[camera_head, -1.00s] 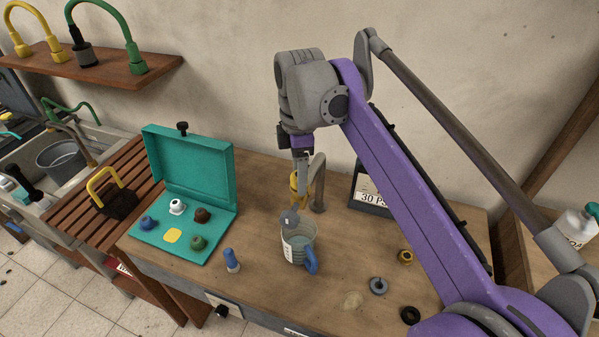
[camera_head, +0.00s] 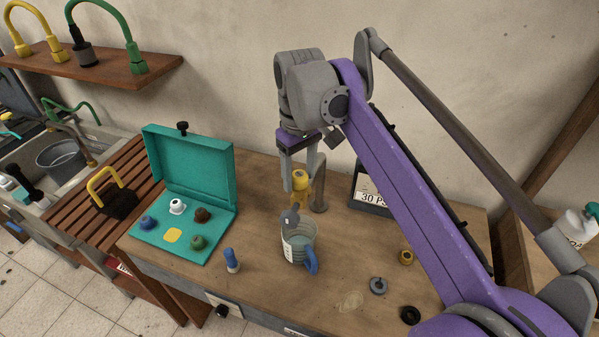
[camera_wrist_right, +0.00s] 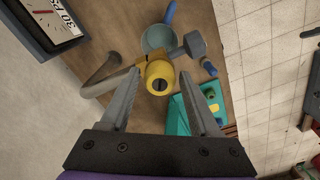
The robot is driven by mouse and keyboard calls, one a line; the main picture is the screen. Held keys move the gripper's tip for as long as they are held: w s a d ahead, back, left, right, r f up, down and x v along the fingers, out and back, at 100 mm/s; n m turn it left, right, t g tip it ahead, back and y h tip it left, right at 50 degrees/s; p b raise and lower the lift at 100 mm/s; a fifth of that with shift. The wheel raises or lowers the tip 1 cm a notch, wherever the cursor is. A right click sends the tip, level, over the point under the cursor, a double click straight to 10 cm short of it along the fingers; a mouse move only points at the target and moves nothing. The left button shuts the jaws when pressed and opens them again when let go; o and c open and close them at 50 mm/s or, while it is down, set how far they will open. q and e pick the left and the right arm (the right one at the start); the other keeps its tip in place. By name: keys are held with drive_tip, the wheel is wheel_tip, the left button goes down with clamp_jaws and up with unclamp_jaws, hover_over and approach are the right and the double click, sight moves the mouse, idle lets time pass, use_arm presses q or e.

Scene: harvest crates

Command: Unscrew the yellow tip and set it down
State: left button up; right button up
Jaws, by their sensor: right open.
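The yellow tip (camera_head: 300,180) sits on the end of a bent grey pipe (camera_head: 319,195) that stands on the bench. In the right wrist view the yellow tip (camera_wrist_right: 158,77) faces me, with a dark slot in its middle. My right gripper (camera_head: 300,165) points down at it from above. Its jaws (camera_wrist_right: 159,88) are open, one finger on each side of the tip, and I see gaps beside it. A teal case (camera_head: 190,170) stands open at the left, with several coloured tips and a bare yellow patch (camera_head: 172,236). My left gripper is not in view.
A jug with a blue handle (camera_head: 311,262) and a grey part (camera_head: 289,218) are just in front of the pipe. A blue-topped piece (camera_head: 231,260) stands left of it. Loose rings (camera_head: 378,286) lie at the right. A gauge box (camera_head: 371,200) stands behind.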

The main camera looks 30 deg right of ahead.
drive_tip(key=shift+c, duration=0.3)
drive_tip(key=c, duration=0.7)
drive_tip(key=n, duration=1.2)
drive_tip(key=o, duration=0.8)
drive_tip(key=shift+c, duration=0.2)
